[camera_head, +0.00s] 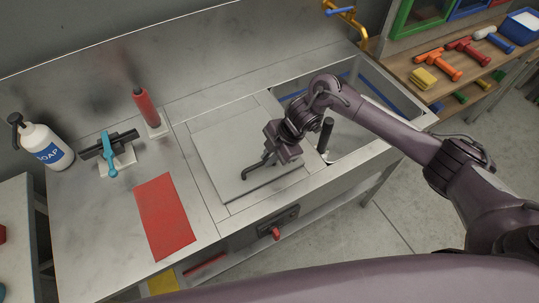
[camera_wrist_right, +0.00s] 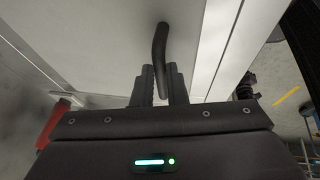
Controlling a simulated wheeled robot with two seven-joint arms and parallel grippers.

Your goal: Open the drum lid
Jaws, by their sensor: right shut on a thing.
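A pale square lid panel (camera_head: 222,140) lies on the metal counter, left of the open basin. It also fills much of the right wrist view (camera_wrist_right: 105,40). A bent dark handle (camera_head: 253,172) is on the panel; in the right wrist view the handle (camera_wrist_right: 160,45) runs down between my fingers. My right gripper (camera_head: 276,157) is shut on this handle, and its two dark fingers (camera_wrist_right: 162,88) stand on either side of it. Whether the panel is lifted at all, I cannot tell. My left gripper is not in view.
A soap bottle (camera_head: 42,145), a blue-handled tool (camera_head: 108,150), a red cylinder (camera_head: 147,108) and a red mat (camera_head: 165,215) occupy the counter's left. The open basin (camera_head: 350,125) is right of the panel. A wooden shelf (camera_head: 450,85) holds colored tools.

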